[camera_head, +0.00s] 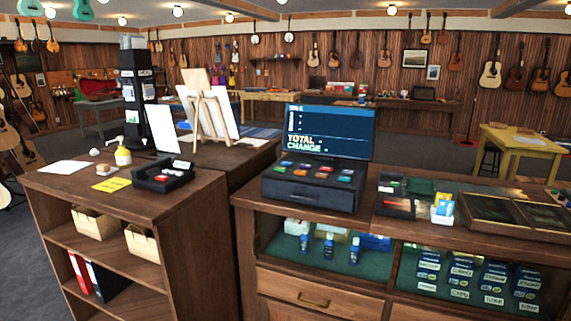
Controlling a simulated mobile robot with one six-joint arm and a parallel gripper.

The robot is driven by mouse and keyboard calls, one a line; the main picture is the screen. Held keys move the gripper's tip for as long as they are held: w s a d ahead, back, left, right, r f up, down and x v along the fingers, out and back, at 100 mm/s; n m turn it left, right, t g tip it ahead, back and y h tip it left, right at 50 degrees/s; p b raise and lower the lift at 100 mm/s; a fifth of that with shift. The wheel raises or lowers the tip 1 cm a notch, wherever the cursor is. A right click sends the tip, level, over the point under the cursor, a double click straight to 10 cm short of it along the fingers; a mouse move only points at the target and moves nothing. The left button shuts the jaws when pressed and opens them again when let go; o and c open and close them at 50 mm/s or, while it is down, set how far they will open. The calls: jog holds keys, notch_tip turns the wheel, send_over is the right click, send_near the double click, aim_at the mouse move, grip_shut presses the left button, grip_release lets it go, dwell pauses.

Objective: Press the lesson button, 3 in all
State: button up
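A dark cash register (310,194) stands on the wooden counter near the middle of the view. On its sloped top are several coloured buttons (320,175) in red, blue, green and orange. Their labels are too small to read, so I cannot tell which one is the lesson button. Behind the buttons, the register's screen (331,130) is lit and shows the words TOTAL and CHANGE. My gripper is not in view.
Carpeted floor (420,150) lies behind the counter.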

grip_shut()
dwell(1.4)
